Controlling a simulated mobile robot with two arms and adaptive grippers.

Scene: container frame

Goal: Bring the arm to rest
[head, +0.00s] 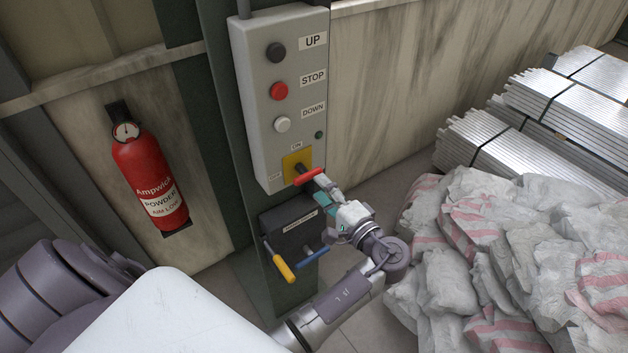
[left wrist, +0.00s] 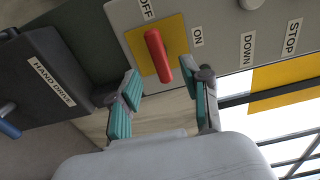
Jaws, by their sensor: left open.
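My left gripper (head: 320,190) is at the lower front of the grey control box (head: 262,120), beside the red switch handle (head: 307,176) on its yellow plate. In the left wrist view the gripper (left wrist: 160,78) is open, with teal-padded fingers spread apart. The red handle (left wrist: 157,55) shows beyond and between the fingertips, and nothing is held. Whether a finger touches the handle cannot be told. ON and OFF labels flank the handle. My right gripper is out of view.
Below is a dark hand-drive box (head: 290,222) with a yellow lever (head: 284,268) and a blue lever (head: 312,256), close to my left gripper. A red fire extinguisher (head: 150,180) hangs at left. Grey sacks (head: 520,250) and metal bundles (head: 570,90) lie at right.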

